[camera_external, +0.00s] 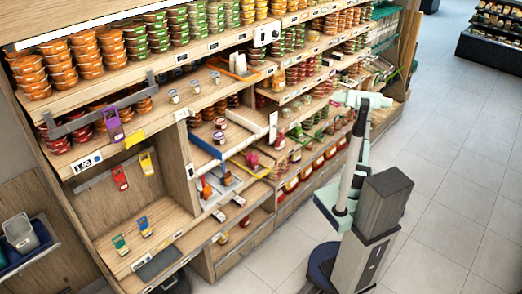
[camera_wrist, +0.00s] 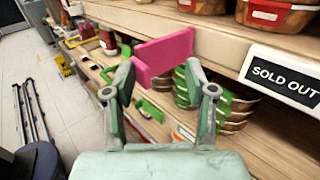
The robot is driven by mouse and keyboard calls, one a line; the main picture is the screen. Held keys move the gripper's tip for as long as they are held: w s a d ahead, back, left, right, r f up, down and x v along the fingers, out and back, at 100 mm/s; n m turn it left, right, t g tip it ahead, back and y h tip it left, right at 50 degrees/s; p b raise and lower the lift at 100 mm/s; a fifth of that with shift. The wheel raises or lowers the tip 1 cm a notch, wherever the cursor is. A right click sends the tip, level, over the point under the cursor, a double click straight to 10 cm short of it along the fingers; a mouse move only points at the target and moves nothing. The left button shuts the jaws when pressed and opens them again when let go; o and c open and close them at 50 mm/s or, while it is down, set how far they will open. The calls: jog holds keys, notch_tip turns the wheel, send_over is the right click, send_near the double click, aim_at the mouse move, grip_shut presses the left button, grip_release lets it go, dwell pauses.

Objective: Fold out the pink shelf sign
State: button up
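The pink shelf sign (camera_wrist: 165,55) is a flat pink plate at the shelf front in the wrist view. It spans the gap between the fingertips of my gripper (camera_wrist: 160,78). Its left end looks very close to the left fingertip and its right end lies near the right one; I cannot tell whether either touches. The fingers are spread wide apart, so my gripper is open. In the external view my gripper (camera_external: 345,97) is at the shelf front, right of centre, and I cannot make out the pink sign there.
A black "SOLD OUT" label (camera_wrist: 284,75) is on the shelf edge just right of my gripper. Food tubs (camera_wrist: 277,14) stand on the shelf above. Green-lidded tubs (camera_wrist: 225,108) sit on a lower shelf behind the right finger. Open tiled floor (camera_external: 460,190) lies right of the shelves.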

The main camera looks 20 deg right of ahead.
jog(key=shift+w+r, duration=0.25)
jog(key=shift+r, duration=0.05)
notch_tip(320, 180, up, 10)
jog(key=shift+s+f, duration=0.25)
jog(key=shift+a+f, duration=0.1)
dwell(0.3)
